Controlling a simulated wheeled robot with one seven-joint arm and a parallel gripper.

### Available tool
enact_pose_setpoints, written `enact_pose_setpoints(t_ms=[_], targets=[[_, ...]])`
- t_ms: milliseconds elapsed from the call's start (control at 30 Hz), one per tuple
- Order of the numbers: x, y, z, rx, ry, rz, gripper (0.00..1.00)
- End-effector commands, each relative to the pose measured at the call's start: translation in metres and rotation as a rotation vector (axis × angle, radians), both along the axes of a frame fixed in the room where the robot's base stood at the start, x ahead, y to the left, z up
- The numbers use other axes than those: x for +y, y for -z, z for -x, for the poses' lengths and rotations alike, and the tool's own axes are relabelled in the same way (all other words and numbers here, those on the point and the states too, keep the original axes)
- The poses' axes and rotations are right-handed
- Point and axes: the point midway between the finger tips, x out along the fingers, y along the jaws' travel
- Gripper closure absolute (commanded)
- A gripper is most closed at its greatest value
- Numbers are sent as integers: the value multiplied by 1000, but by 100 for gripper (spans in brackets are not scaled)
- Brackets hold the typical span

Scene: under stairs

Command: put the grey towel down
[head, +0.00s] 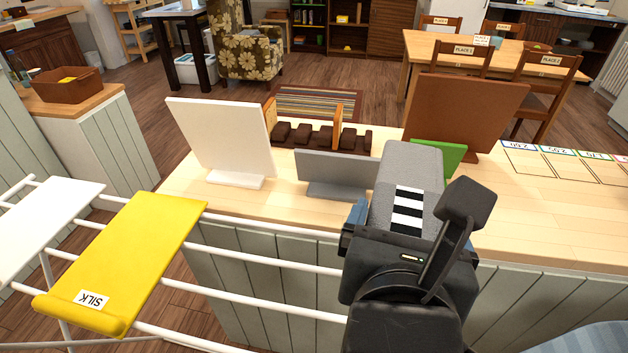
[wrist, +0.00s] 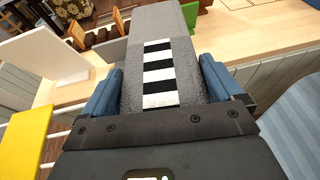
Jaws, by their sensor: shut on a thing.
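The grey towel (head: 411,165) is a folded slab with a black-and-white striped band. It also shows in the wrist view (wrist: 158,26), pointing away from me. My gripper (head: 398,222) is shut on its near end, with blue fingers on either side of it in the wrist view (wrist: 163,82). In the head view the towel is in front of and above the wooden counter (head: 510,222). I cannot tell whether its far end touches anything. My gripper hides the towel's near end.
On the counter stand a white panel (head: 221,138), a grey panel (head: 335,168), a brown panel (head: 467,108) and a partly hidden green panel (head: 440,157). A drying rack (head: 270,265) at left holds yellow (head: 130,255) and white (head: 40,220) cloths. The counter's right front is clear.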

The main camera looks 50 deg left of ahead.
Motion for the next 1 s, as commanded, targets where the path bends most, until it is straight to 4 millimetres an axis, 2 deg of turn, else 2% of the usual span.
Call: enact_pose_setpoints(t_ms=[133,367,800,1000], targets=[[17,1,17,-2,-65,0,69],[30,5,32,-2,-104,1,69],[64,56,110,-2,-107,3,69],[74,71,131,-2,-104,-1,69]])
